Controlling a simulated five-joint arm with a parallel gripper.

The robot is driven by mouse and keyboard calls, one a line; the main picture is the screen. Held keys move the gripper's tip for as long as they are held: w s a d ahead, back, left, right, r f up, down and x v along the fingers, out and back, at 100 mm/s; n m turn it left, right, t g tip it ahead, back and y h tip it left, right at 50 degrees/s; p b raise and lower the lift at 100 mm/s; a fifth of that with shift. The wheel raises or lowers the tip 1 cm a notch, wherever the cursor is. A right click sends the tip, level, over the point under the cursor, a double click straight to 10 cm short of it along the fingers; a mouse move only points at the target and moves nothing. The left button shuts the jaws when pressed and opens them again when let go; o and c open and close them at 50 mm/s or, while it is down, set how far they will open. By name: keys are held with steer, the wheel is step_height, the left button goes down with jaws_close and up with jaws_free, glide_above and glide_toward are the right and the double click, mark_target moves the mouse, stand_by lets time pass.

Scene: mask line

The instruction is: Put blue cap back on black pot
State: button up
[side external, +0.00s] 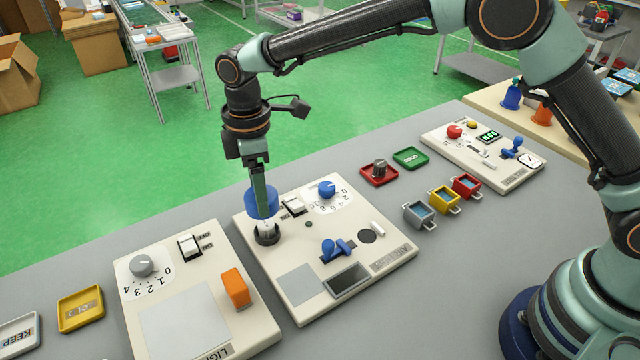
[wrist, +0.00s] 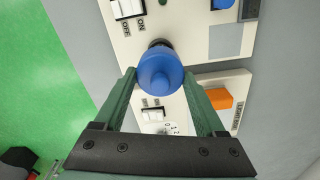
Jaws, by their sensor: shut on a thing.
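The blue cap (side external: 254,203) is between the fingers of my gripper (side external: 264,208), which is shut on it. In the wrist view the cap (wrist: 160,72) shows as a round blue top with a finger on each side. The black pot (side external: 267,236) stands on the middle panel, directly below the cap in the side view. A small pale gap seems to show between cap and pot. In the wrist view only a dark edge of the pot (wrist: 160,43) shows past the cap; the rest is hidden.
The middle panel (side external: 300,277) also carries a white switch (side external: 294,206), a blue knob (side external: 327,189) and a blue lever (side external: 337,249). A left panel (side external: 130,300) has an orange block (side external: 235,288). Small grey, yellow and red bins stand to the right.

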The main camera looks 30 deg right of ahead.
mark_target(264, 223)
steer(key=shift+f, duration=2.75)
steer(key=shift+f, duration=0.15)
steer(key=o, duration=1.3)
steer(key=shift+r, duration=3.5)
jaws_close()
